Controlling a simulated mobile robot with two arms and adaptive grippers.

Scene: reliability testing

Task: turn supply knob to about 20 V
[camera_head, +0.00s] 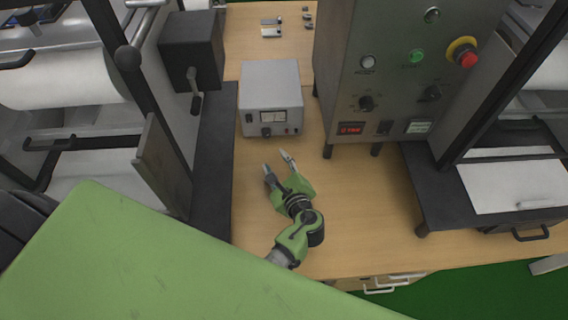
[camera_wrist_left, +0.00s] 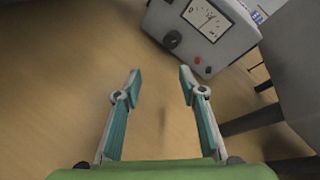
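The grey power supply box (camera_head: 271,92) stands on the wooden table, its front facing me. Its front has an analog meter (camera_head: 273,117) and a dark supply knob (camera_head: 266,132) below the meter. In the left wrist view the knob (camera_wrist_left: 172,40) sits at the top, beside the meter (camera_wrist_left: 207,18). The needle is too small to read surely. My left gripper (camera_head: 276,160) is open and empty, over the table a short way in front of the box, apart from the knob. It also shows open in the left wrist view (camera_wrist_left: 160,82). My right gripper is not in view.
A tall grey control cabinet (camera_head: 390,75) with knobs, a red button and a red display stands to the right. A dark machine frame (camera_head: 212,160) borders the left. Small metal parts (camera_head: 271,28) lie at the back. The table in front of the supply is clear.

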